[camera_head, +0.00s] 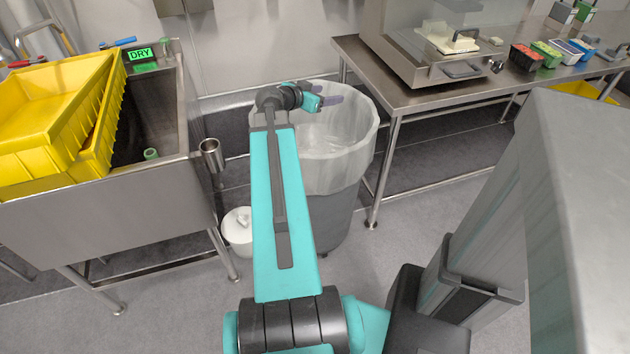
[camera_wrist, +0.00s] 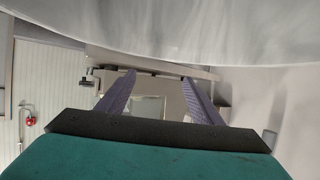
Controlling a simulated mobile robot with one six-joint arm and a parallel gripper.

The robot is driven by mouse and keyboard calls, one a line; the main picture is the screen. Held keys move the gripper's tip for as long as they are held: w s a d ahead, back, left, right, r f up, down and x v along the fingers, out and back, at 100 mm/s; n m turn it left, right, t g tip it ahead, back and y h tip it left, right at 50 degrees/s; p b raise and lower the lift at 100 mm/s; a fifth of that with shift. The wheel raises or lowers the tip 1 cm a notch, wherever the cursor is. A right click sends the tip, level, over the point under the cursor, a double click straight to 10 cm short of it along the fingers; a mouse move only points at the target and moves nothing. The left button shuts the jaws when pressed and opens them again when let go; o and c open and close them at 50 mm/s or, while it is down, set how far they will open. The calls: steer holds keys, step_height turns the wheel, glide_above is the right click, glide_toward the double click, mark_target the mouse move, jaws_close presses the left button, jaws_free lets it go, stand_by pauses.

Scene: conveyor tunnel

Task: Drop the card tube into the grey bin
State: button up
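The grey bin (camera_head: 340,212) stands on the floor between the sink and the steel table, with a pale translucent liner (camera_head: 346,170) folded over its rim. My gripper (camera_head: 332,101) is over the bin's opening in the head view. In the wrist view my gripper (camera_wrist: 157,75) has its two purple fingers apart, with nothing visible between them. Pale sheet-like material (camera_wrist: 230,35), which looks like the liner, fills the top of the wrist view. I cannot make out the card tube in either view. Much of the bin's inside is hidden by my arm and the liner.
A steel sink (camera_head: 110,210) with yellow crates (camera_head: 60,110) stands on the left. A steel table (camera_head: 425,97) with a machine and several small coloured tubs stands on the right. A white lidded container (camera_head: 237,236) sits on the floor beside the bin.

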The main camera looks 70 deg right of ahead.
steer(key=b+v, duration=0.7)
steer(key=v, duration=0.1)
steer(key=shift+w+a, duration=0.2)
steer(key=shift+a, duration=0.1)
stand_by(0.5)
steer(key=b, duration=0.2)
steer(key=a+b, duration=0.1)
steer(key=b, duration=0.1)
steer(key=shift+w+a+r, duration=0.15)
steer(key=shift+w+r, duration=0.05)
steer(key=shift+r, duration=0.1)
steer(key=shift+w+a+r+b, duration=0.1)
steer(key=shift+a+b, duration=0.25)
steer(key=shift+b, duration=0.65)
steer(key=shift+b+v, duration=0.35)
steer(key=shift+v, duration=1.15)
steer(key=shift+r, duration=0.2)
